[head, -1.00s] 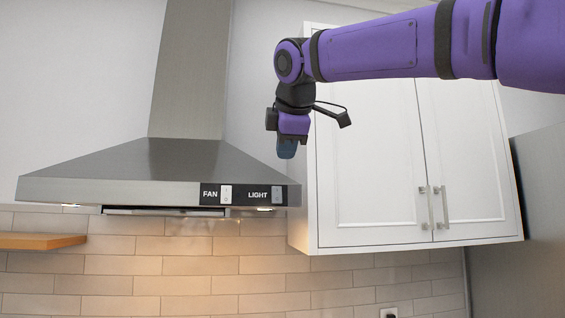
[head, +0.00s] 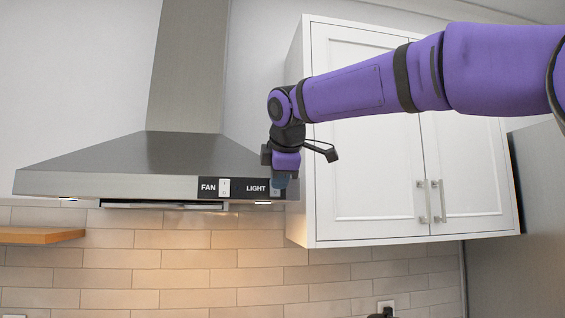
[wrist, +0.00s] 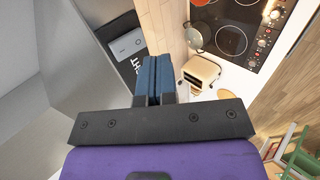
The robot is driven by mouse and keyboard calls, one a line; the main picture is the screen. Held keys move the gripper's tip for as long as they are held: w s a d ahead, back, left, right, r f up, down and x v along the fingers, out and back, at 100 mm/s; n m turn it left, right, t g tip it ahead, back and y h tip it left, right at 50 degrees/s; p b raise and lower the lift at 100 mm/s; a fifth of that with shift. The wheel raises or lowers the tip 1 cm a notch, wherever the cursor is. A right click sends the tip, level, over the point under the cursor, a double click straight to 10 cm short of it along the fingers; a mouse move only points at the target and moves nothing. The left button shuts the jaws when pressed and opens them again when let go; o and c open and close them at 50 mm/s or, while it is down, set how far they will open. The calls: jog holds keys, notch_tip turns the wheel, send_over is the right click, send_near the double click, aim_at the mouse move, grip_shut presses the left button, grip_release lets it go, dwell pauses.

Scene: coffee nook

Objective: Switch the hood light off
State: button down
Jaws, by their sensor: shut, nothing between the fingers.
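The range hood (head: 110,184) has a dark front panel with a FAN switch (head: 224,187) and, to its right, a LIGHT switch (head: 275,192). My gripper (head: 281,182) partly covers the LIGHT switch in the head view. In the wrist view the LIGHT switch (wrist: 125,42) is a pale rocker above sideways lettering. My blue fingertips (wrist: 158,66) are together and empty, just right of the switch in that view. I cannot tell whether they touch it. The hood lamp (head: 262,202) glows under the front edge.
A white wall cabinet (head: 365,140) stands right of the hood, close to my arm. A wooden shelf (head: 40,235) is at the left. Below, the wrist view shows a black cooktop (wrist: 235,30) and a cream toaster-like appliance (wrist: 201,72).

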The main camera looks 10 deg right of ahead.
aim_at(275, 191)
jog(key=shift+w+f, duration=0.25)
jog(key=shift+w, duration=0.9)
jog(key=shift+w+f, duration=0.25)
jog(key=shift+w, duration=0.85)
jog(key=shift+d, duration=0.1)
jog(key=shift+w+f+t, duration=0.15)
jog(key=shift+t, duration=0.35)
jog(key=shift+w+d+r, duration=0.1)
jog(key=shift+d+r, duration=0.05)
jog(key=shift+r, duration=0.9)
